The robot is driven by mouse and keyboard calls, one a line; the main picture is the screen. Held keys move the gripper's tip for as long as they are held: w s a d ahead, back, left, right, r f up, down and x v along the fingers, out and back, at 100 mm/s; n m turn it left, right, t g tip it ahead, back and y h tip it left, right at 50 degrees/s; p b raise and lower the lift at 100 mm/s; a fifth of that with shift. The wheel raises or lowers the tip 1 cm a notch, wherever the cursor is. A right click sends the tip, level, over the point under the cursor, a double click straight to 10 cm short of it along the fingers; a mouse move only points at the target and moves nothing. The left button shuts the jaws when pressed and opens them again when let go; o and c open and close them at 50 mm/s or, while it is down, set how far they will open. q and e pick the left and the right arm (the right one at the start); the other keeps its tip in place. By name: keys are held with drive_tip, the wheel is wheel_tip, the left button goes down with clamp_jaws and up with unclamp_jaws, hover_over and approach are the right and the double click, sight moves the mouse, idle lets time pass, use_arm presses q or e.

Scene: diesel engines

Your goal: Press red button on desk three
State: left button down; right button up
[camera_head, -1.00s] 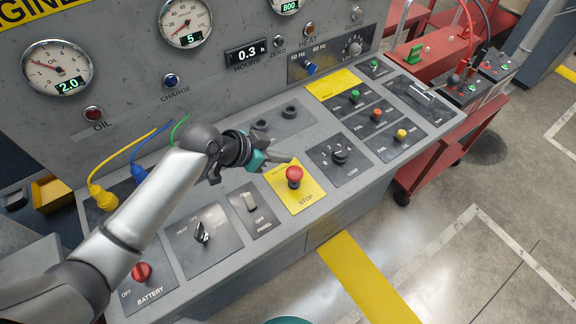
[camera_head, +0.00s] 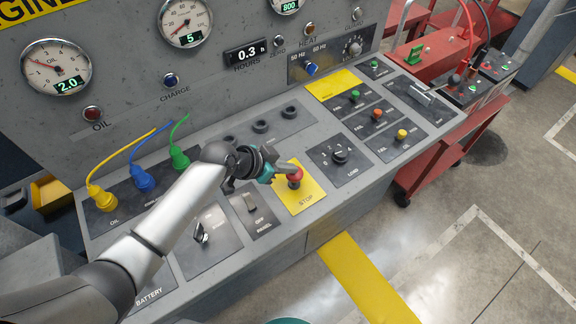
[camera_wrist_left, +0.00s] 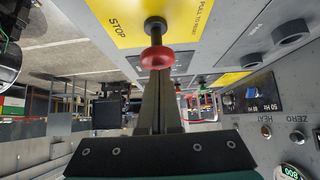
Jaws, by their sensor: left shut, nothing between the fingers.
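The red button (camera_head: 295,174) is a mushroom-shaped stop button on a yellow plate (camera_head: 311,194) marked STOP, on the grey sloped desk. My left gripper (camera_head: 286,169) is shut and empty, with its fingertips at the left side of the red button cap. In the left wrist view the closed fingers (camera_wrist_left: 158,98) point straight at the red button (camera_wrist_left: 158,58), and the tips overlap the cap's edge. I cannot tell whether they touch it. The button stands up on its dark stem (camera_wrist_left: 155,28). My right gripper is not in view.
A load knob (camera_head: 339,156) sits right of the button, and a panel switch (camera_head: 250,203) sits left. Green, orange and yellow buttons (camera_head: 402,134) lie farther right. Yellow, blue and green plugs (camera_head: 143,181) stand at the left. Gauges fill the upright panel behind.

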use_arm(q)
drive_tip(key=shift+f+b, duration=1.05)
drive_tip(key=shift+f, duration=0.3)
drive_tip(key=shift+s, duration=0.1)
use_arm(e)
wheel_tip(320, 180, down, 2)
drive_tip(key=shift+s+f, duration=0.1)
use_arm(q)
drive_tip(key=shift+r+p, duration=0.6)
drive_tip(key=shift+p, duration=0.1)
wheel_tip(320, 180, up, 3)
drive_tip(key=p, duration=0.2)
drive_tip(key=shift+r+p, duration=0.15)
drive_tip(key=shift+p, duration=0.2)
drive_tip(key=v, duration=0.9)
drive_tip(key=shift+a+r, duration=0.25)
drive_tip(key=shift+r, duration=0.1)
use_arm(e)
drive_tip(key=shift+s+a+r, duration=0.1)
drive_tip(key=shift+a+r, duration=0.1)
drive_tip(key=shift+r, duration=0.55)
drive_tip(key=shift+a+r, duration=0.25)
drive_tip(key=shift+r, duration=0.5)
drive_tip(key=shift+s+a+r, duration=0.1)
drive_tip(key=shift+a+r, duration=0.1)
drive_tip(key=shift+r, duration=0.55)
use_arm(q)
drive_tip(key=shift+s, duration=0.15)
